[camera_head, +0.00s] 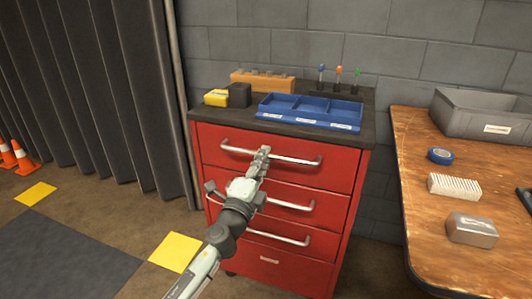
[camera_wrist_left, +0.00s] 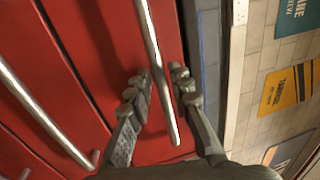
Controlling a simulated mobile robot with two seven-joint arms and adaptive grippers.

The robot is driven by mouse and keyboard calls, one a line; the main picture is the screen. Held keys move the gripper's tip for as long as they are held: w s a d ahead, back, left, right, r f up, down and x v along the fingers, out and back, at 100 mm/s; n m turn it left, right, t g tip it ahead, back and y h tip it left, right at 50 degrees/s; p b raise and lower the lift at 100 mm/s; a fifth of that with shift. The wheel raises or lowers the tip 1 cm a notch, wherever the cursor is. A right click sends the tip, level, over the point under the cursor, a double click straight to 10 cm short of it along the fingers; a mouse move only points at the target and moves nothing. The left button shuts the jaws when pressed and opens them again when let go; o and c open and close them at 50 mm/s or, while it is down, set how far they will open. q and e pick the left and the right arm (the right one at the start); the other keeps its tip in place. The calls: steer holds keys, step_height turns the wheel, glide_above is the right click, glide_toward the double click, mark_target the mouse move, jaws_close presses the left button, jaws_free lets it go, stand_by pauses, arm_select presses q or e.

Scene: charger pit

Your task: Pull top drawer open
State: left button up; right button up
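The red top drawer (camera_head: 335,178) is flush with the cabinet front. Its silver bar handle (camera_head: 298,161) runs across the upper part of the drawer front. My left gripper (camera_head: 262,153) is at the middle of this handle in the head view. In the left wrist view the handle (camera_wrist_left: 155,45) passes between the two fingertips of the left gripper (camera_wrist_left: 160,82). The fingers are open, one on each side of the bar, with small gaps visible. My left forearm hides parts of the lower drawers. My right gripper is not in view.
Lower drawers have similar handles (camera_head: 290,205). On the cabinet top (camera_head: 215,114) are a blue tray (camera_head: 310,123), a wooden block, a yellow item and screwdrivers. A wooden table (camera_head: 415,150) with a grey bin (camera_head: 480,115) stands right. A curtain hangs left.

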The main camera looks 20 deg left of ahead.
arm_select(q)
steer(key=shift+w+r, duration=0.15)
steer(key=shift+w, duration=0.7)
steer(key=shift+c, duration=0.6)
jaws_close()
